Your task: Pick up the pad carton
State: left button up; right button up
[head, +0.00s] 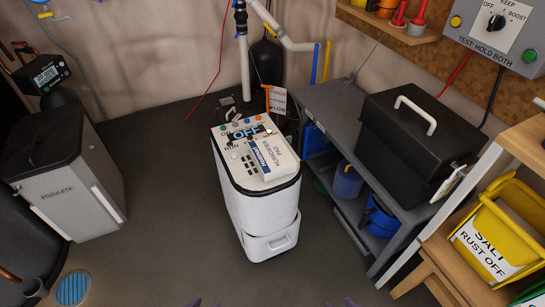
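The pad carton (279,160) is a white box lettered "HUMIDIFIER PAD" with a blue patch on its left side. It lies slanted on top of a white floor unit (262,208), over part of the unit's panel, which has an "OFF" display and coloured knobs. Only small dark tips show at the bottom edge, apparently my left gripper (196,303) and my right gripper (350,303). Both are well below and apart from the carton. Their fingers are too cut off to show whether they are open.
A grey shelf (325,108) with a black toolbox (425,125) and blue buckets stands right of the unit. A grey cabinet (75,190) stands left. The floor before the unit is clear.

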aim_at(272, 158)
jog(key=u, duration=2.8)
jog(key=k, duration=0.6)
jog(key=z, duration=1.5)
jog(key=i, duration=0.5)
